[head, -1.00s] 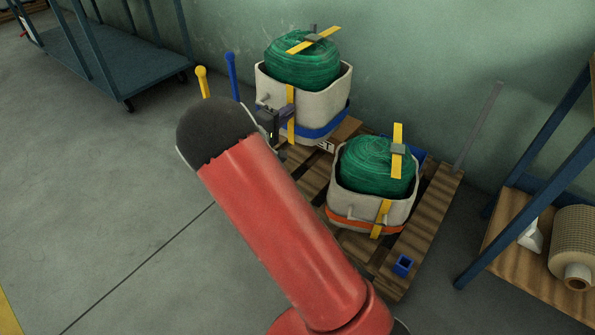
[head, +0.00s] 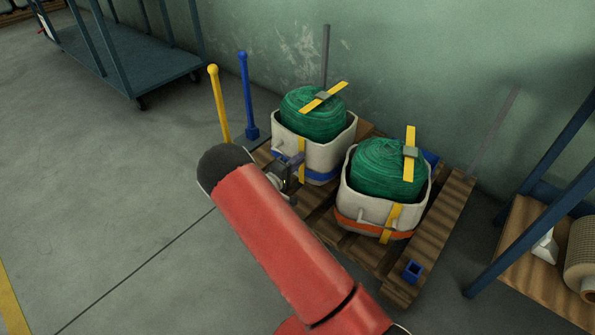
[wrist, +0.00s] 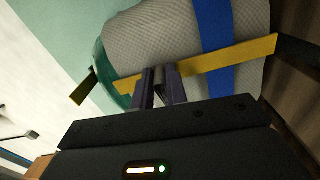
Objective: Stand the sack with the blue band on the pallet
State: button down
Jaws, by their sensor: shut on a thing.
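The blue-band sack (head: 326,156) is pale, with a green netting roll in its top and a yellow strap. It stands upright at the pallet's back left; whether its whole base rests on the slats is hidden. The pallet (head: 444,222) is wooden. My gripper (head: 298,164) is at the sack's near left side, partly hidden by my red arm. In the wrist view my gripper (wrist: 161,84) is shut at the sack's side (wrist: 190,52), beside the yellow strap; the exact part gripped is unclear.
A sack with an orange band (head: 372,212) stands close to the right on the pallet. A blue socket (head: 413,271) is at the front corner. Yellow (head: 219,105) and blue (head: 247,95) posts stand to the left. A shelf (head: 530,240) is at the right, a blue cart (head: 110,60) behind left.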

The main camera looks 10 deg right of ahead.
aim_at(305, 164)
jog(key=shift+f, duration=1.9)
jog(key=c, duration=1.8)
grip_release()
jog(key=shift+f, duration=0.2)
jog(key=o, duration=0.4)
